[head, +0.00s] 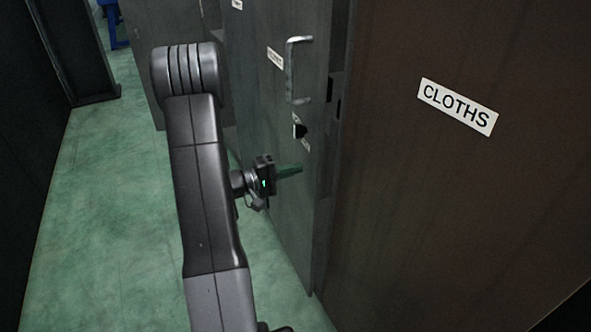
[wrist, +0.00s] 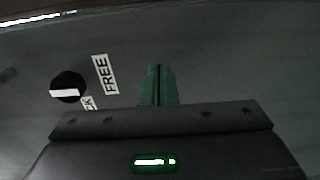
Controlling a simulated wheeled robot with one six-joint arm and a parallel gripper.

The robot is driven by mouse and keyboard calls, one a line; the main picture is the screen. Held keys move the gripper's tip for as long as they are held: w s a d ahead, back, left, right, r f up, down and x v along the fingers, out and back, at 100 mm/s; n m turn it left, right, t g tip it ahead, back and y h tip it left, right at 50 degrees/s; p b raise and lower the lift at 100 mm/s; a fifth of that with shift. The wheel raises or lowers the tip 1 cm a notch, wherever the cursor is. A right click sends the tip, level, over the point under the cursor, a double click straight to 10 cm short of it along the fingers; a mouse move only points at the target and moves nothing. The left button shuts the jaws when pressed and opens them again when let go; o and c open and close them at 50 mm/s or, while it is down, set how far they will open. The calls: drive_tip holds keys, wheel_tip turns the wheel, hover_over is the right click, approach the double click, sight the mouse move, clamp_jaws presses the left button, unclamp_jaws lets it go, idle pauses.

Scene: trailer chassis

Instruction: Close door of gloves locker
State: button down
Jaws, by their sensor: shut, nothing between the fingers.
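A dark grey locker door (head: 265,120) stands in the middle of the head view, with a metal pull handle (head: 292,70) near its right edge. Its small white label (head: 275,58) is too small to read. A black knob (head: 299,130) sits below the handle; it also shows in the wrist view (wrist: 68,86) beside a "FREE" sticker (wrist: 105,74). The door looks slightly ajar, with a dark gap along its right edge. My gripper (head: 299,168) is shut and empty, its green fingertips (wrist: 158,84) at the door face below the knob. I cannot tell whether they touch it.
A brown door labelled "CLOTHS" (head: 458,106) stands at the right. Dark cabinets line the left side (head: 30,120). The green floor (head: 100,230) between is clear. A blue object (head: 117,25) stands at the far back.

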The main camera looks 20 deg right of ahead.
drive_tip(key=shift+d, duration=0.5)
drive_tip(key=d+b, duration=0.2)
drive_tip(key=d, duration=0.1)
drive_tip(key=shift+s+d+f, duration=0.1)
drive_tip(key=shift+d+f, duration=0.05)
drive_tip(key=shift+d, duration=0.2)
drive_tip(key=shift+d+r, duration=0.15)
drive_tip(key=shift+r, duration=0.25)
drive_tip(key=shift+a+f+b, duration=0.15)
drive_tip(key=shift+a+b, duration=0.1)
drive_tip(key=shift+b, duration=0.1)
approach(306, 165)
drive_tip(key=a, duration=0.2)
drive_tip(key=s+a, duration=0.1)
drive_tip(key=shift+s+a+f, duration=0.15)
drive_tip(key=shift+a+f, duration=0.05)
drive_tip(key=shift+a, duration=0.15)
